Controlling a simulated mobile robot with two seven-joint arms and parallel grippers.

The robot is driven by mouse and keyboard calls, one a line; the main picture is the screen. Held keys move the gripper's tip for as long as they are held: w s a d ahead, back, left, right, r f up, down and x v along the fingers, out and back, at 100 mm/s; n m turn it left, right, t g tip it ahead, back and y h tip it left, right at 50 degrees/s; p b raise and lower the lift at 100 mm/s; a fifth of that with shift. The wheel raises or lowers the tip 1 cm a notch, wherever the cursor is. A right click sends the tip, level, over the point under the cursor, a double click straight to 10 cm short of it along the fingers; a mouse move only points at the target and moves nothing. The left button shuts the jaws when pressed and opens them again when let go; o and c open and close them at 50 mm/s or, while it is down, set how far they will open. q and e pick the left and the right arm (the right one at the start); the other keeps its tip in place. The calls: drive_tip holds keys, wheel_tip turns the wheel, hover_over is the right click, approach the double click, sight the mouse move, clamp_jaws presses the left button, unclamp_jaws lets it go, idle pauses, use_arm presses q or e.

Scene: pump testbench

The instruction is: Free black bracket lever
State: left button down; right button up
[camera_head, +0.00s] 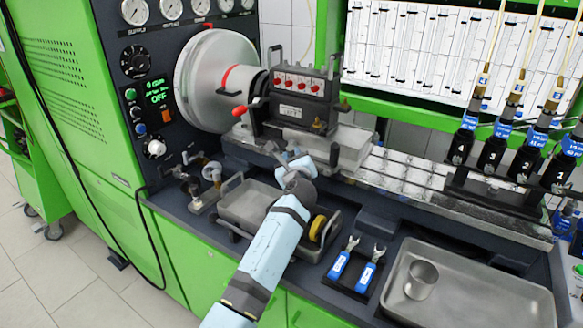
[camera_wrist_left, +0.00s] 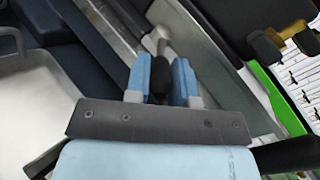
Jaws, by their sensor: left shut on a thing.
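My left gripper (camera_head: 290,163) reaches up from the bottom of the head view to the front edge of the bench rail, below the pump. In the left wrist view, its two blue fingers (camera_wrist_left: 161,82) are shut on the black lever (camera_wrist_left: 160,66). The lever's dark grip sits between the fingers, and a grey arm (camera_wrist_left: 166,36) leads away from it along the metal rail. In the head view I cannot clearly make out the held lever at the gripper. The pump (camera_head: 294,98) sits on the rail against the large round grey housing (camera_head: 208,82). My right gripper is not in view.
A metal tray (camera_head: 250,205) lies left of my arm and a larger tray (camera_head: 480,300) with a metal cup (camera_head: 421,280) lies at right. Two blue-handled wrenches (camera_head: 368,277) lie between. Several blue-labelled injectors (camera_head: 492,150) stand at the right of the rail.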

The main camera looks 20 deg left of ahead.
use_arm(q)
drive_tip(key=shift+d+f+n+y+b, duration=0.2)
drive_tip(key=shift+n+y+b, duration=0.1)
drive_tip(key=shift+y+b, duration=0.1)
drive_tip(key=shift+r+g, duration=0.1)
drive_tip(key=shift+g, duration=0.2)
drive_tip(key=c, duration=1.3)
unclamp_jaws()
drive_tip(key=shift+o, duration=0.2)
